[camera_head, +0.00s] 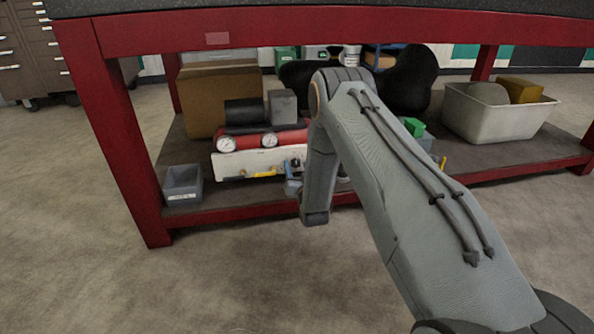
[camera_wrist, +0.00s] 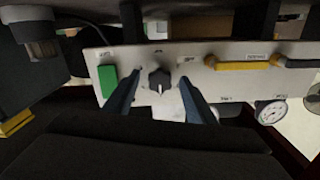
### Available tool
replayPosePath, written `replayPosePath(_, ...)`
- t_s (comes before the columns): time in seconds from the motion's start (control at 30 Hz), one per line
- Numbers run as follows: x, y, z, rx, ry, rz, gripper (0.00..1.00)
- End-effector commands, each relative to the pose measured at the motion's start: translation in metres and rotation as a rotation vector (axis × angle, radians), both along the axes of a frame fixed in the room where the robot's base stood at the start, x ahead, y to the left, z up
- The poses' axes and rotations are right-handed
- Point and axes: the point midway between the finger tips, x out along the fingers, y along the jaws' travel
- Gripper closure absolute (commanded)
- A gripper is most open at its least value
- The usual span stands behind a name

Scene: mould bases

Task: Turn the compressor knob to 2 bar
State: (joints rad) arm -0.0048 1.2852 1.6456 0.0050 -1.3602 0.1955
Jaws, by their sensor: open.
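The compressor (camera_head: 262,140) is a red unit with a white front panel and two round gauges, on the lower shelf of the red bench. In the wrist view its white panel (camera_wrist: 222,80) carries a black ridged knob (camera_wrist: 159,81) with small labels around it, too small to read. My gripper (camera_wrist: 161,77) is open, with one blue finger on each side of the knob. I cannot tell whether the fingers touch it. In the head view part of my gripper (camera_head: 292,182) shows at the panel's right end, and my arm hides the knob.
The wrist view shows a green switch (camera_wrist: 107,80) left of the knob, a yellow handle (camera_wrist: 243,65) and a gauge (camera_wrist: 270,111) to the right. A grey bin (camera_head: 183,180) stands left of the compressor, a white tub (camera_head: 490,122) far right. The bench top (camera_head: 330,20) overhangs the shelf.

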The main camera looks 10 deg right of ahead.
Motion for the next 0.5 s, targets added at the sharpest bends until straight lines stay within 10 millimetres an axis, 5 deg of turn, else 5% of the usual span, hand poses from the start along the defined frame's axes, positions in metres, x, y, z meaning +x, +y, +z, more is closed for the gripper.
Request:
replayPosePath(0.33, 0.0050, 0.0000, 0.0008, 0.000, 0.000, 0.000, 0.49)
replayPosePath(0.5, 0.0049, 0.0001, 0.0007, 0.000, 0.000, 0.000, 0.78)
